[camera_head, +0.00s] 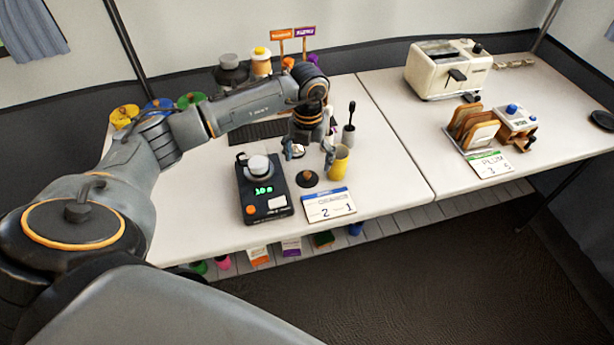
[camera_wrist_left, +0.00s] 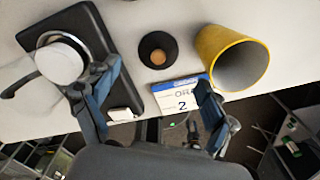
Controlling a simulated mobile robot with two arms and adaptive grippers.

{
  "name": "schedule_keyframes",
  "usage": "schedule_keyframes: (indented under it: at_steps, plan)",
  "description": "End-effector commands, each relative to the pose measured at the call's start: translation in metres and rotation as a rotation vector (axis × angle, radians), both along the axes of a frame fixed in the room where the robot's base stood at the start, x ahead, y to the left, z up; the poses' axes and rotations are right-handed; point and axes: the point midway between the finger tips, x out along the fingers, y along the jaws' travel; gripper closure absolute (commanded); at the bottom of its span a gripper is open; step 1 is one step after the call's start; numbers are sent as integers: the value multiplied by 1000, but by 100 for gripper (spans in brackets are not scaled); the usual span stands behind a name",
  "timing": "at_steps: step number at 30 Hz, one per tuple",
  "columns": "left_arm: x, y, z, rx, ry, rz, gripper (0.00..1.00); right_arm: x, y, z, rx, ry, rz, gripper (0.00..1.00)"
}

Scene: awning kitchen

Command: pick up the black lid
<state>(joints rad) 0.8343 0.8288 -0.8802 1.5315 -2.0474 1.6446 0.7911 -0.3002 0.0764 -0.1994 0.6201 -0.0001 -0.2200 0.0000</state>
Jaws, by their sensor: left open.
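The black lid (camera_head: 307,180) is a small dark disc with a tan knob, lying on the white table between the black scale and the yellow cup. It also shows in the left wrist view (camera_wrist_left: 148,63), beyond the gap between my fingers. My left gripper (camera_head: 308,157) is open and empty, pointing down above the table close to the lid. Its two spread blue-grey fingers show in the wrist view (camera_wrist_left: 154,82). The lid is apart from both fingers there. My right gripper is in neither view.
The yellow cup (camera_head: 341,163) stands right beside the gripper. The black scale (camera_head: 264,205) bears a white-topped vessel (camera_head: 259,166) on the left. A number card (camera_head: 329,206) stands at the front edge. A toaster (camera_head: 447,70) and bread rack (camera_head: 472,127) stand farther right.

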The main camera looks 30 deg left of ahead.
Motion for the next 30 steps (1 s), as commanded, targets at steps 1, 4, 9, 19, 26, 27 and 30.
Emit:
schedule_keyframes:
  at_steps: [1,4,9,19,26,27,30]
  plan:
    - [0,0,-2,-1,0,0,15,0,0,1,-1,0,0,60]
    - [0,1,-11,-1,3,0,15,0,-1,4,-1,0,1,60]
    - [0,3,-38,-1,4,0,15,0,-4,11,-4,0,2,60]
    - [1,3,-54,-2,-2,-1,15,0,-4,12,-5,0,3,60]
    - [1,3,-54,-1,-1,-1,48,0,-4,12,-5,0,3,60]
    - [1,3,-54,-1,-1,-1,56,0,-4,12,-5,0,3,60]
    - [1,3,-54,-1,-1,-1,76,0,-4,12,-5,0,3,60]
